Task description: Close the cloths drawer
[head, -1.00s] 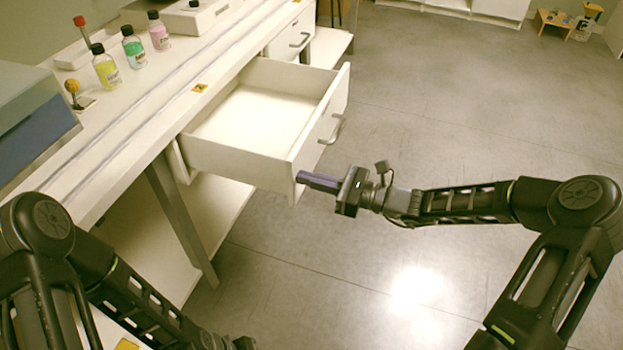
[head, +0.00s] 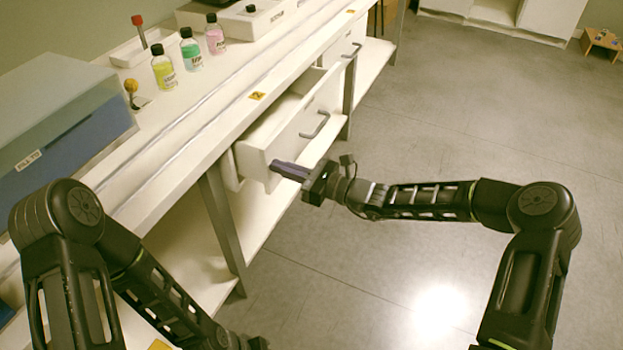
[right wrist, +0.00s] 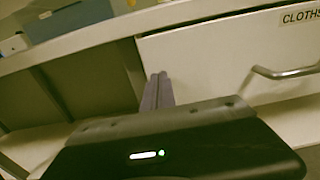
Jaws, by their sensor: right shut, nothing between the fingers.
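The white cloths drawer (head: 300,128) is partly open under the bench in the head view. Its front has a grey bar handle (head: 315,127). In the right wrist view the drawer front (right wrist: 215,60) carries a label reading CLOTHS (right wrist: 300,17), with the handle (right wrist: 283,73) below it. My right gripper (head: 276,165) is shut and empty, its fingertips at the lower left part of the drawer front, looking in contact with it. Its fingers also show in the right wrist view (right wrist: 158,92). My left gripper (head: 250,342) is at the bottom edge of the head view, its fingers not clearly seen.
Yellow (head: 163,68), green (head: 190,50) and pink (head: 214,35) bottles stand on the bench top (head: 200,120). A blue-grey box (head: 75,130) is at the left. Another drawer (head: 345,50) is farther along. Open floor (head: 450,140) lies to the right.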

